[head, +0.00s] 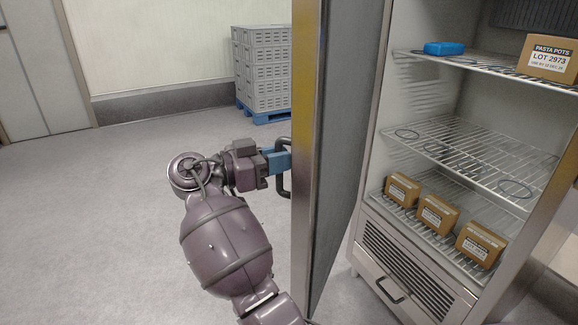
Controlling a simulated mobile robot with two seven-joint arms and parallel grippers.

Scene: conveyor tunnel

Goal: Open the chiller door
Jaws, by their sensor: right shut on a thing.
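The chiller (400,108) stands at the right of the head view. Its door (337,130) is swung wide open, seen nearly edge-on, and the shelves inside are exposed. My right gripper (280,161) is at the outer side of the door, shut on the dark door handle (285,183). The door hides part of the handle and the fingertips. My left gripper is not in view.
Inside are a box labelled pasta pots (548,58), a blue item (444,48) and several small boxes (437,213) on wire shelves. A stack of grey crates (262,70) stands behind the door. The floor at left is clear.

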